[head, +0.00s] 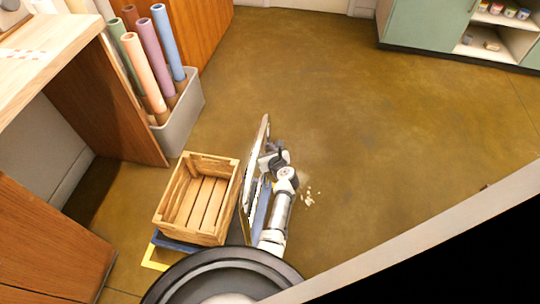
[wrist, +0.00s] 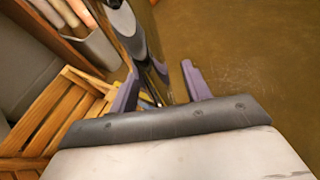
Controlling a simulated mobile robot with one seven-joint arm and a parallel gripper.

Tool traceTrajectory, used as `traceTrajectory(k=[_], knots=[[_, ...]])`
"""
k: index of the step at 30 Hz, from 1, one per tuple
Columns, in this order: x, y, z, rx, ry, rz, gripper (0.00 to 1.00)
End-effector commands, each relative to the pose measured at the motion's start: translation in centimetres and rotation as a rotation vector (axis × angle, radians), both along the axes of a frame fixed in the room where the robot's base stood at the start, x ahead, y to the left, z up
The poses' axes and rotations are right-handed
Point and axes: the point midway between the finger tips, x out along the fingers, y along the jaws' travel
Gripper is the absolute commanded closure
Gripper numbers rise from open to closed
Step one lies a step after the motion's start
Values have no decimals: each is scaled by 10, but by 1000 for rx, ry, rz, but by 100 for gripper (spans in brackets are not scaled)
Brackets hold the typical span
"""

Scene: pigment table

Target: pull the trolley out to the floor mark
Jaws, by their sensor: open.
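The trolley shows as a blue deck edge (head: 178,242) under a slatted wooden crate (head: 197,202). A tall upright frame (head: 254,165) stands at the crate's right side, seen nearly edge-on; it looks like the trolley's handle. A yellow floor mark (head: 154,261) shows as a corner left of and below the deck; the rest is hidden. My gripper (head: 268,158) is beside the upright frame, on its right. In the wrist view, the purple fingers (wrist: 161,72) are spread, with a dark upright bar (wrist: 139,38) showing between them; contact cannot be told.
A grey bin (head: 182,122) of coloured rolls and a wooden table (head: 45,75) stand at the left. A wooden cabinet (head: 45,250) is at the lower left. Small pale bits (head: 309,198) lie on the floor right of my arm. Open floor (head: 390,120) stretches to the right.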

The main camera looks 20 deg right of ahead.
Motion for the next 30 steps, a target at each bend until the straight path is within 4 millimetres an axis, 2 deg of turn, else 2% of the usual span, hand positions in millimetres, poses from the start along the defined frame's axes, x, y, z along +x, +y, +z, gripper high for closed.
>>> traceTrajectory(k=[5, 12, 18, 24, 30], knots=[[-26, 0, 12, -1, 3, 0, 52], [-78, 0, 32, -1, 3, 0, 52], [-110, -2, 45, 0, 2, -1, 52], [-123, -1, 51, 1, 1, 1, 52], [-124, -1, 51, 1, 1, 1, 52]])
